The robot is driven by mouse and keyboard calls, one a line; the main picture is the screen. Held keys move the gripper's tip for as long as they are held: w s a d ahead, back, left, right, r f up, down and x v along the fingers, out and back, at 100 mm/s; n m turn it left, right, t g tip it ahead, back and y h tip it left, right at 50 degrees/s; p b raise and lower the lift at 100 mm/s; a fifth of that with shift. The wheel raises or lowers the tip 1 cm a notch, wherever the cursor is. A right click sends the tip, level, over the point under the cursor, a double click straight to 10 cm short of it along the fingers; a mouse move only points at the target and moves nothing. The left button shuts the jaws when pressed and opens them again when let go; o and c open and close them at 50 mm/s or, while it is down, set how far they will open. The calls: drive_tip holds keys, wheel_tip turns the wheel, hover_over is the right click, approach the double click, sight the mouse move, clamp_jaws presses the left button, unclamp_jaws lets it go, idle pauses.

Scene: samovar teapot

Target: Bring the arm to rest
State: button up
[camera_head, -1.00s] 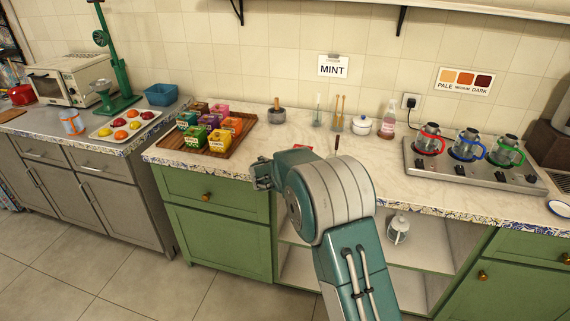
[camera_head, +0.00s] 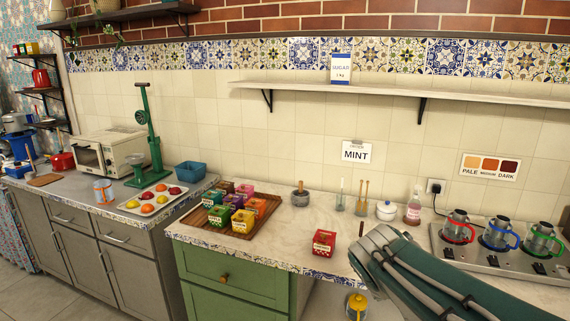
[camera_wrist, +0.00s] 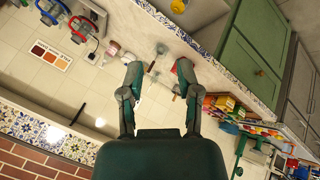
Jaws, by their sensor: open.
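My arm (camera_head: 440,275) enters the head view from the lower right and bends above the front of the counter. My gripper is not visible in that view. In the wrist view my gripper (camera_wrist: 158,72) is open, with its two fingers apart and nothing between them. The wrist view is tilted, with the counter, wall and green cabinet (camera_wrist: 250,62) turned over and some distance beyond the fingers.
A red box (camera_head: 324,243) stands near the counter's front edge, left of my arm. A wooden tray (camera_head: 197,232) of coloured boxes is farther left. The hob (camera_head: 470,252) with three glass teapots is at right. A yellow-lidded pot (camera_head: 356,305) sits below the counter.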

drive_tip(key=s+a+f+m+y, duration=0.1)
drive_tip(key=s+a+y, duration=0.1)
drive_tip(key=s, duration=0.6)
drive_tip(key=s+a+f+m+y, duration=0.1)
drive_tip(key=s+m+y, duration=0.1)
drive_tip(key=s, duration=0.7)
drive_tip(key=shift+a+f, duration=0.3)
drive_tip(key=shift+a, duration=0.1)
